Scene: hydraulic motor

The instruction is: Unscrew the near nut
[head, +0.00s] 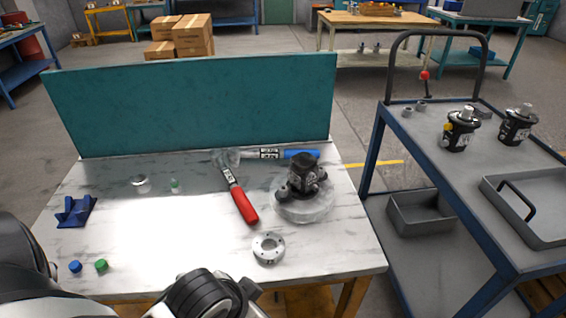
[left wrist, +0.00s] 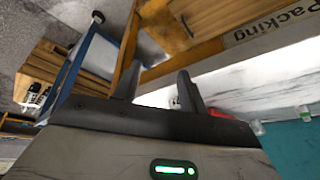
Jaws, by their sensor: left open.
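The dark motor (head: 303,175) stands upright on a clear round base (head: 308,210) at the right of the marble-topped table. Small dark rounded parts sit around its foot, but I cannot tell which is the near nut. A pale ring flange with holes (head: 268,247) lies flat in front of the base. My left arm (head: 207,297) reaches in at the bottom of the head view, at the table's front edge, apart from the motor. In the left wrist view my left gripper (left wrist: 160,72) is open, with nothing held between its fingers. My right gripper is out of view.
A red-handled tool (head: 242,204) and a blue-handled tool (head: 300,154) lie beside the motor. A blue holder (head: 76,211), blue cap (head: 75,266) and green cap (head: 101,265) are at left. A teal panel (head: 195,105) closes the back. A cart (head: 400,125) stands right.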

